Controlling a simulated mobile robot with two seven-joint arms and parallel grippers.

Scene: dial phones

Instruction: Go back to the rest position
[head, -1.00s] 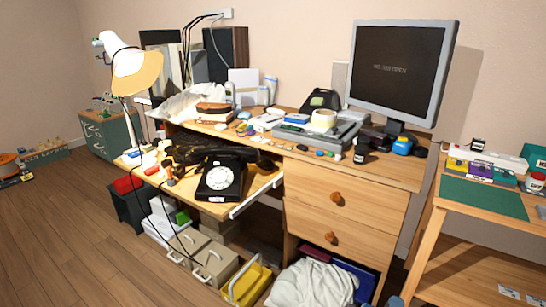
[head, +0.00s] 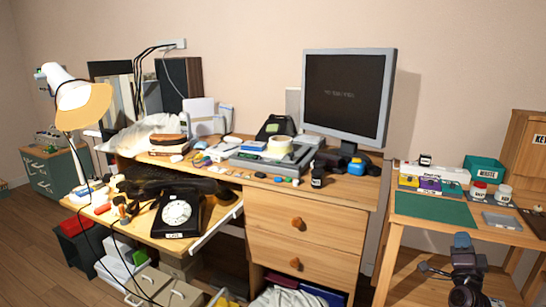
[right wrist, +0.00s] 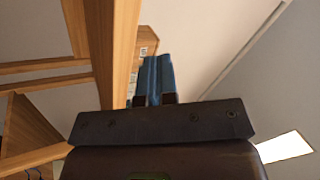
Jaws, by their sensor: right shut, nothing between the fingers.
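My right gripper (head: 462,241) shows at the lower right in the head view, in front of the side table with the green mat. Its bluish fingers (right wrist: 153,80) are together in the right wrist view, with nothing held between them. Wooden beams stand to the left of the fingers in that view. My left gripper is out of view. The black dial phone (head: 178,213) sits on the pulled-out desk shelf at the left, well apart from my right gripper.
The wooden desk carries a monitor (head: 347,95), a white lamp (head: 82,103) and many small items. The side table holds a green mat (head: 436,209), a teal box (head: 484,168) and small jars. Boxes stand under the desk. Open floor shows at the lower left.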

